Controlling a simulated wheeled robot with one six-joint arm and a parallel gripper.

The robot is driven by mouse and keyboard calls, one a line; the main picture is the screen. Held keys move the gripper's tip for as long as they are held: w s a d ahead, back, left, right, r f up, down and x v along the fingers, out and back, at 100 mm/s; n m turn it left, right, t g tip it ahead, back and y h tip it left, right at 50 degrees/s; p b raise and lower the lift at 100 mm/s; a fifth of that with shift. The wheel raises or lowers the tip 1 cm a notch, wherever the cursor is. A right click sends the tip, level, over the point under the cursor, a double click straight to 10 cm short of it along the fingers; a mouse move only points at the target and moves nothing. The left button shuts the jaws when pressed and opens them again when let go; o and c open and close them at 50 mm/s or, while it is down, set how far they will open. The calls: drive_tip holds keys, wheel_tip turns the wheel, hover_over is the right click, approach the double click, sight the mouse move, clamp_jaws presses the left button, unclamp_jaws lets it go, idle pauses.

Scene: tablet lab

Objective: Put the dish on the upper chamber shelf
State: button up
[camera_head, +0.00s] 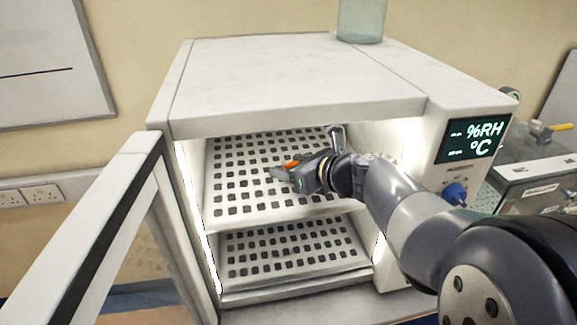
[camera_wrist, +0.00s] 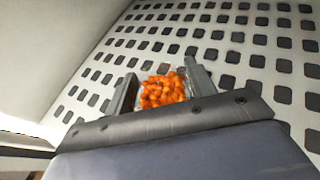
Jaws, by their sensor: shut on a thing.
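The dish (camera_wrist: 163,91) is a small clear container filled with orange tablets. It sits between the two fingers of my gripper (camera_wrist: 160,88) in the wrist view, and the gripper is shut on it. In the head view, my gripper (camera_head: 283,172) reaches into the open chamber (camera_head: 290,90) over the upper shelf (camera_head: 240,190), a white plate with square holes. The dish (camera_head: 291,164) shows there only as a bit of orange, mostly hidden by the gripper. I cannot tell whether the dish touches the shelf.
The chamber door (camera_head: 110,230) stands open at the left. A lower perforated shelf (camera_head: 290,250) lies beneath the upper one. A glass jar (camera_head: 361,20) stands on the chamber top. A blue knob (camera_head: 455,194) juts out at the right. The upper shelf's left part is clear.

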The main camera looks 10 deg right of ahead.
drive_tip(key=shift+w+a+f, duration=0.1)
drive_tip(key=shift+w+a, duration=0.05)
drive_tip(key=shift+w, duration=0.05)
drive_tip(key=shift+s+f, duration=0.1)
drive_tip(key=shift+f, duration=0.05)
drive_tip(key=o, duration=1)
drive_tip(key=shift+r, duration=0.2)
drive_tip(key=p+v, duration=0.3)
drive_tip(key=v, duration=0.2)
drive_tip(key=shift+s+d+r, duration=0.15)
drive_tip(key=shift+d+r, duration=0.1)
drive_tip(key=shift+r, duration=0.1)
drive_tip(key=s+d, duration=0.2)
drive_tip(key=s, duration=0.1)
drive_tip(key=s+d+p, duration=0.1)
drive_tip(key=s+d, duration=0.1)
drive_tip(key=s, duration=0.1)
drive_tip(key=s+d, duration=0.1)
drive_tip(key=s, duration=0.2)
drive_tip(key=shift+s+d+f, duration=0.4)
